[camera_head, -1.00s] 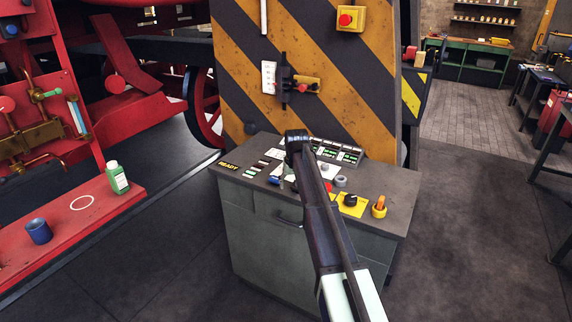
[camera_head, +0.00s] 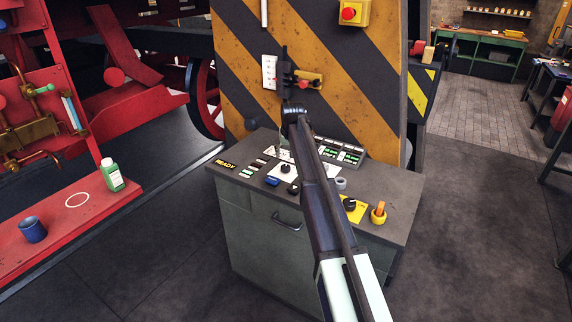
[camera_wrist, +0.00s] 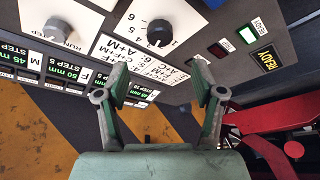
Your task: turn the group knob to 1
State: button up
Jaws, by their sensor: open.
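The group knob (camera_wrist: 160,33) is a small black round knob on a white plate with printed numbers and letter labels, in the wrist view. I cannot read which number it points to. In the head view the same black knob (camera_head: 285,168) sits on the sloping white plate of the grey console. My gripper (camera_wrist: 162,82) is open and empty. Its two green-grey fingers stand apart below the knob in the wrist picture and do not touch it. In the head view my arm reaches over the console, and the fingers cannot be made out clearly.
A second, grey knob (camera_wrist: 62,30) sits on another plate, beside lit green displays. A striped panel (camera_head: 350,80) rises behind.

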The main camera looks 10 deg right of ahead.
aim_at(286, 167)
jog(key=p+x, duration=0.2)
jog(key=x, duration=0.8)
jog(key=shift+w+f, duration=0.1)
jog(key=shift+c, duration=0.4)
jog(key=c, duration=1.1)
